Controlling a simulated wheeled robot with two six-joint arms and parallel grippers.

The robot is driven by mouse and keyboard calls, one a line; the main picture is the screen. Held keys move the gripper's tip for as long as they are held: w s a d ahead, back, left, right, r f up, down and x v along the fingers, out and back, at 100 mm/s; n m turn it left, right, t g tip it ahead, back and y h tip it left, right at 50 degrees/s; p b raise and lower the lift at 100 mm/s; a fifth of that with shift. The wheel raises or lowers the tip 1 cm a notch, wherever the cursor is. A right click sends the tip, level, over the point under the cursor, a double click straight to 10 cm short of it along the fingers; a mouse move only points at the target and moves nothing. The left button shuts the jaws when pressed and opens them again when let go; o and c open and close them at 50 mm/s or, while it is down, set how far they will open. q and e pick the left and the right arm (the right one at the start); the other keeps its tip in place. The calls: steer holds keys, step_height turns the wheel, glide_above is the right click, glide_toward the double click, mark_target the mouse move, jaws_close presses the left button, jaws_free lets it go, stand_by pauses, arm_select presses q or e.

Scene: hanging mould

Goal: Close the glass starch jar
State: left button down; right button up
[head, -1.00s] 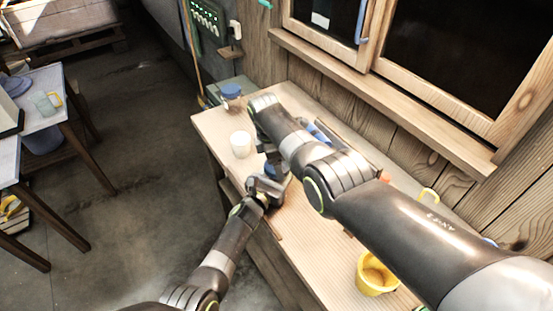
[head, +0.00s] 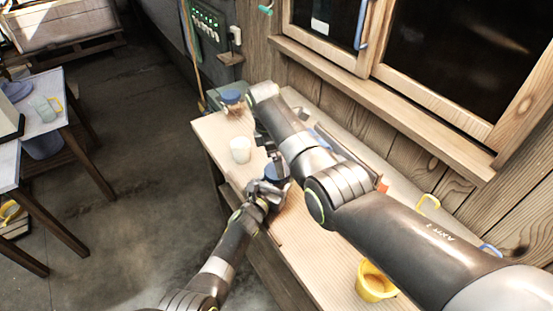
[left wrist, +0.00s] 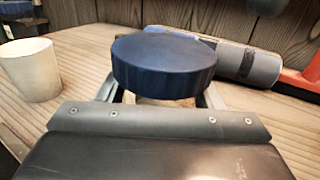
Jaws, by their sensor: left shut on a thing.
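A jar with a dark blue round lid (head: 272,172) stands upright at my left gripper (head: 268,185) in the head view. In the left wrist view the lid (left wrist: 163,68) fills the middle, with a strip of pale jar below it. My left gripper (left wrist: 160,98) is shut on the jar body under the lid. I cannot tell whether the lid is fully seated. My right gripper (head: 268,150) hangs just above and behind the lid in the head view, mostly hidden by its own arm; its fingers cannot be made out.
A white cup (head: 240,150) stands left of the held jar. Another blue-lidded jar (head: 232,104) is at the table's far end. A dark roll (left wrist: 235,62) lies behind the held jar, near an orange-red thing (left wrist: 305,78). A yellow bucket (head: 374,282) stands near the front. The window wall bounds the right.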

mark_target(277, 183)
steer(key=shift+c, duration=0.4)
steer(key=shift+r+n+y, duration=0.3)
steer(key=shift+r+n, duration=0.2)
steer(key=shift+n, duration=0.3)
steer(key=shift+d+r+n+y, duration=0.15)
steer(key=shift+r+n+y, duration=0.65)
steer(key=shift+n, duration=0.8)
steer(key=shift+f, duration=3.85)
steer(key=c, duration=1)
steer(key=shift+m, duration=1.7)
